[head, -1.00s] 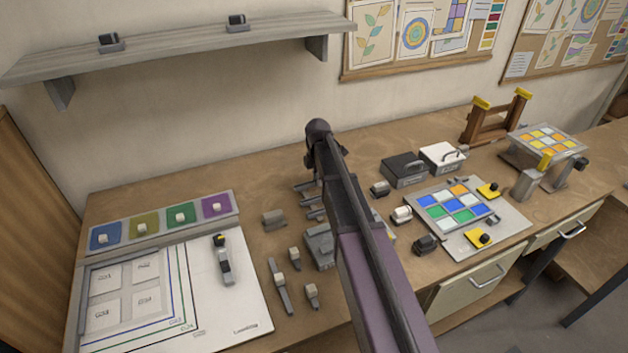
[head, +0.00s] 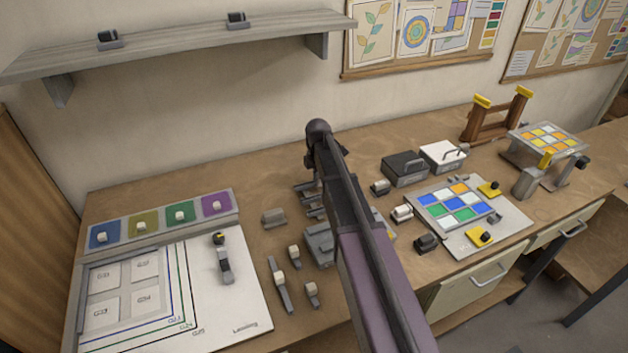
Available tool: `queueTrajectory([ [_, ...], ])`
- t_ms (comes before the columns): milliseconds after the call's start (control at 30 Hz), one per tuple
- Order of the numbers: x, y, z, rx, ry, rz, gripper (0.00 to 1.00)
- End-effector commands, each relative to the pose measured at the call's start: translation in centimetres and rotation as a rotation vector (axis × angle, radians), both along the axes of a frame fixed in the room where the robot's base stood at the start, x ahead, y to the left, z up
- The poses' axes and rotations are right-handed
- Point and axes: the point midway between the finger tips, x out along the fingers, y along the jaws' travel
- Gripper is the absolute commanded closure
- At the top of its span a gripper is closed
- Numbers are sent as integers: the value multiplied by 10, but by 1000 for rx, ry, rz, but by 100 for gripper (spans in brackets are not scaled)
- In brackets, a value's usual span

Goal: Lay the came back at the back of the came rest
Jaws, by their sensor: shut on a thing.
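A grey came rest (head: 313,212) with short bars sits on the bench in the middle of the head view, partly hidden behind my arm. Grey bar-like pieces show at its left side; I cannot tell which of them is the came. My dark and purple arm reaches over the bench from the bottom, its dark joint above and behind the rest.
Left of the rest are a small grey block (head: 274,218), tools with pale knobs (head: 278,285) and a white board (head: 235,305). To the right are a dark box (head: 405,169), a white box (head: 443,156) and a coloured glass panel (head: 455,207). A shelf (head: 180,45) hangs above.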

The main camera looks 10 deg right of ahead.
Motion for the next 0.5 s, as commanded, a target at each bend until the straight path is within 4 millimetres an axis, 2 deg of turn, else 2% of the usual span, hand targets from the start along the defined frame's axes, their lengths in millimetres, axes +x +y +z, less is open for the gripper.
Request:
queueTrajectory([
  [433,0,0,-14,0,0,0,100],
  [467,0,0,-13,0,0,0,70],
  [500,0,0,-12,0,0,0,59],
])
